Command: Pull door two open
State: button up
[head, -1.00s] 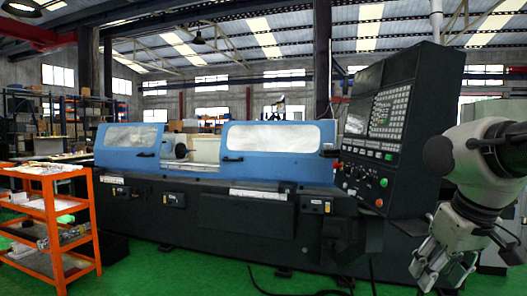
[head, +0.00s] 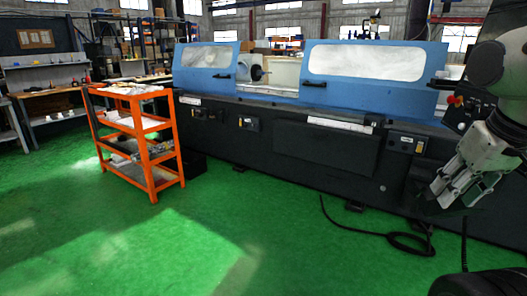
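The blue grinder has two sliding doors with windows. The left door (head: 206,82) has a dark handle (head: 222,76) near its right edge. The right door (head: 345,93) is wider and has a dark handle (head: 313,84) at its lower left. No label shows which is door two. The doors stand apart, and a dark spindle part (head: 257,73) shows in the gap. My gripper (head: 447,192) is at the right, pointing down and left, in front of the machine's dark base and away from both handles. I cannot make out whether its fingers are parted.
An orange cart (head: 152,160) with loaded shelves stands left of the machine's front. A black cable (head: 385,236) lies on the green floor (head: 260,240) before the base. A control panel (head: 466,108) is partly hidden by my arm. Floor in front is mostly clear.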

aim_at(394, 64)
jog(key=i+j+u, duration=0.1)
jog(key=i+u, duration=0.35)
jog(key=i, duration=1.2)
jog(key=i+z, duration=0.1)
jog(key=i, duration=0.45)
jog(key=i+j, duration=0.15)
jog(key=i, duration=0.4)
jog(key=i+z, duration=0.15)
jog(key=i, duration=0.4)
jog(key=i+j, duration=0.2)
jog(key=i, duration=0.35)
jog(key=i+j+z, duration=0.3)
jog(key=i, duration=0.25)
jog(key=l, duration=0.1)
